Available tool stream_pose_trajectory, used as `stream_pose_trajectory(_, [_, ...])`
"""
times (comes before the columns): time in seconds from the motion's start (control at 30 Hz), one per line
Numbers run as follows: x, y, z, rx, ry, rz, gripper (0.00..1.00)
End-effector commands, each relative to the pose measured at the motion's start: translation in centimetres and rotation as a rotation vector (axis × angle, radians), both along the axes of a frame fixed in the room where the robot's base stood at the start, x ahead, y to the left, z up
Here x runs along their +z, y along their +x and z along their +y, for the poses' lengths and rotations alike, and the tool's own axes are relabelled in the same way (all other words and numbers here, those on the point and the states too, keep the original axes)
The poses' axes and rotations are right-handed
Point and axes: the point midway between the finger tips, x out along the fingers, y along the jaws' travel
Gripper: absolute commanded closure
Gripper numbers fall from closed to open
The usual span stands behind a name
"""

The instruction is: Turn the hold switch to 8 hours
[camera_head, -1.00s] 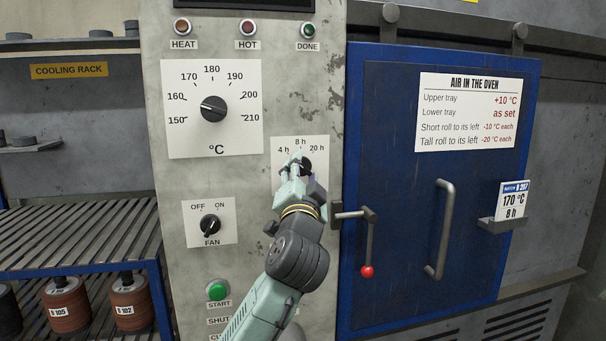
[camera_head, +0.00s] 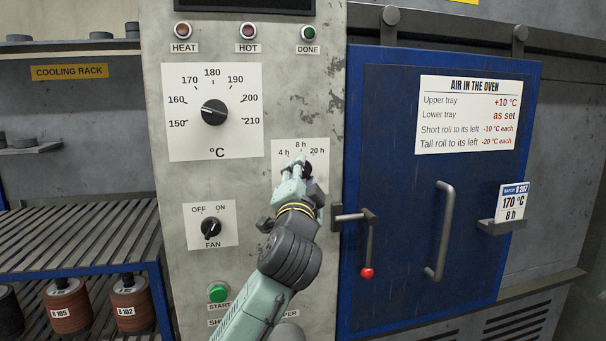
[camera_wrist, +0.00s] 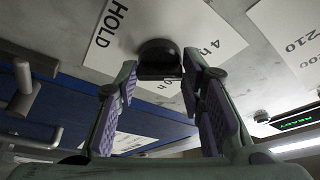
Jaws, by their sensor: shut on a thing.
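The hold switch is a dark knob (camera_head: 308,171) on a white plate (camera_head: 318,150) marked 4 h, 8 h and 20 h, on the grey control panel. My gripper (camera_head: 300,168) is at the switch and covers much of it in the head view, so its pointing direction cannot be read. In the wrist view the dark knob (camera_wrist: 159,58) sits between the fingertips of my gripper (camera_wrist: 160,72), beside the word HOLD and the 4 h mark. The gripper is shut on the knob. A batch card (camera_head: 514,201) on the right reads 170 °C and 8 h.
The temperature dial (camera_head: 214,112) is up and left, the fan switch (camera_head: 210,228) left, and the green start button (camera_head: 218,292) below. The blue oven door (camera_head: 400,260) with its red-tipped lever (camera_head: 368,250) stands close right of my arm.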

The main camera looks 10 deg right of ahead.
Motion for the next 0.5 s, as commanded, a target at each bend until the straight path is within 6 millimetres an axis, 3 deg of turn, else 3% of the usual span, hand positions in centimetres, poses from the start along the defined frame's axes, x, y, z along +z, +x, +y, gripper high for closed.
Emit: stream_pose_trajectory(0.5, [0.61,0.0,0.16,0.001,0.421,-0.001,0.92])
